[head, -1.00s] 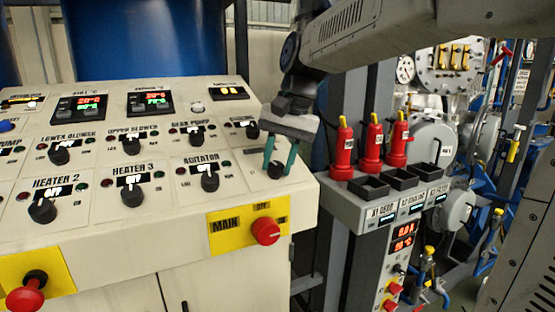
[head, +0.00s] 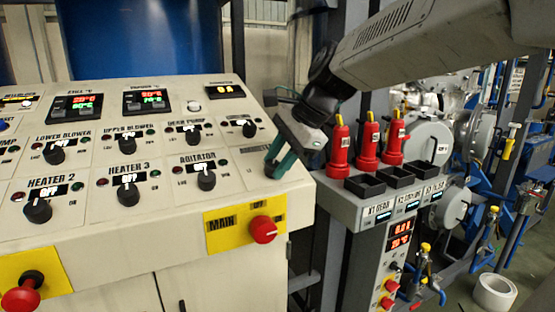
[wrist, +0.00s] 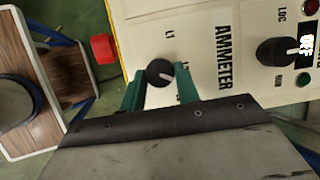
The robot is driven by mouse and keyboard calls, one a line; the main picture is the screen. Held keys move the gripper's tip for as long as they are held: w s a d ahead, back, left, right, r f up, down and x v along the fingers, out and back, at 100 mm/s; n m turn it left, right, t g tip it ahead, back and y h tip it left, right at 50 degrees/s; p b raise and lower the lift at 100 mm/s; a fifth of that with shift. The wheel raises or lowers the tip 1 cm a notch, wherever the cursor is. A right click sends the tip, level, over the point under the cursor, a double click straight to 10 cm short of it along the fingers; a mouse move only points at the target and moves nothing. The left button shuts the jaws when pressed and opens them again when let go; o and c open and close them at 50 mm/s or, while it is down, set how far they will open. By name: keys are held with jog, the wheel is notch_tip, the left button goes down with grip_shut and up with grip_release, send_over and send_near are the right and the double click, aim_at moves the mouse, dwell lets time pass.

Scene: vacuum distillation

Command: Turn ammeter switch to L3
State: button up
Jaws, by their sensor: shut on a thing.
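The ammeter switch is a round black knob (wrist: 159,73) with a pale pointer mark, on the cream panel beside the printed word AMMETER. In the wrist view its pointer is turned toward the lower right. An L1 label shows beyond the knob; the lettering nearer the fingers is partly hidden. My gripper (wrist: 160,86) has its two green fingers on either side of the knob, shut on it. In the head view my gripper (head: 283,160) is at the panel's right edge, seen tilted, and its fingers mostly hide the knob.
Left of it, the agitator knob (head: 206,180) and other black knobs sit on the panel. Below is the red main button (head: 263,229) on a yellow plate. Red bottles (head: 367,145) stand on a rack close to the right of my gripper.

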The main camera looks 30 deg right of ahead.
jog(key=m+t, duration=0.1)
jog(key=m, duration=0.4)
jog(key=shift+s+t, duration=0.15)
jog(key=shift+t, duration=0.25)
jog(key=shift+m+h, duration=0.3)
jog(key=shift+m, duration=0.1)
jog(key=o, duration=1)
jog(key=shift+a, duration=0.1)
jog(key=shift+c, duration=0.2)
jog(key=v, duration=0.7)
jog(key=shift+s+r, duration=0.25)
jog(key=shift+s, duration=0.1)
